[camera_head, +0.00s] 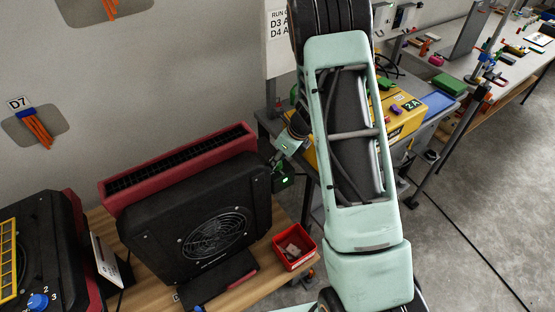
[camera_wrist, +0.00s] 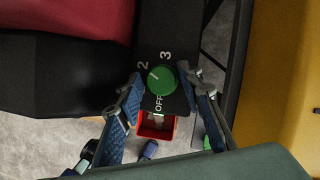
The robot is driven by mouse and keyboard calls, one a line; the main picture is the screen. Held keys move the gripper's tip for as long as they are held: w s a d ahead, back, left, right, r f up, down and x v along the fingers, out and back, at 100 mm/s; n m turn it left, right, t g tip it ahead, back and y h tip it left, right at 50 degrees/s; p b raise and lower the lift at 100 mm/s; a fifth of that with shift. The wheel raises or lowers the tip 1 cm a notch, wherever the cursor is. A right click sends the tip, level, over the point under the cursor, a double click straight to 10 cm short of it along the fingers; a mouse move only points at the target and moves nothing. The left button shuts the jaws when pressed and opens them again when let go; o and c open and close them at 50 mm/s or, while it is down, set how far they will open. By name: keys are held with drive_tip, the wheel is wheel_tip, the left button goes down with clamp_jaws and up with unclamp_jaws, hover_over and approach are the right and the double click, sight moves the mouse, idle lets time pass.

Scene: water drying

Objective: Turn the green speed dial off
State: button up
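The green speed dial (camera_wrist: 161,80) is on the black panel of the red-and-black dryer (camera_head: 195,215), with 2, 3 and OFF printed around it. A pale mark on the dial seems to point toward the 2, away from OFF. My gripper (camera_wrist: 160,76) is open, its two blue fingers on either side of the dial with small gaps showing.
A red bin (camera_head: 294,246) with small items stands on the wooden table (camera_head: 258,283), right of the dryer. Another machine with a blue dial (camera_head: 38,302) is at the left. A yellow case (camera_head: 399,122) stands behind my arm. Dark bars pass close right of the panel.

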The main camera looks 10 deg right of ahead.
drive_tip(key=shift+f, duration=0.1)
drive_tip(key=shift+c, duration=0.4)
drive_tip(key=c, duration=0.8)
drive_tip(key=shift+n, duration=0.3)
drive_tip(key=n+g, duration=0.1)
drive_tip(key=n, duration=0.1)
drive_tip(key=n+g+y+b, duration=0.1)
drive_tip(key=n, duration=0.2)
drive_tip(key=shift+w+f, duration=0.1)
drive_tip(key=shift+w, duration=0.05)
drive_tip(key=n+g+b, duration=0.1)
drive_tip(key=n, duration=0.2)
drive_tip(key=n+g+b, duration=0.1)
drive_tip(key=n, duration=0.1)
drive_tip(key=shift+n, duration=0.4)
drive_tip(key=n+g+b, duration=0.1)
drive_tip(key=n, duration=0.2)
drive_tip(key=n+g+b, duration=0.1)
drive_tip(key=n, duration=0.2)
drive_tip(key=shift+w+h, duration=0.15)
drive_tip(key=shift+h, duration=0.25)
drive_tip(key=n+h, duration=0.1)
drive_tip(key=n, duration=0.2)
drive_tip(key=n+g+h+b, duration=0.1)
drive_tip(key=n, duration=0.2)
drive_tip(key=shift+n, duration=0.4)
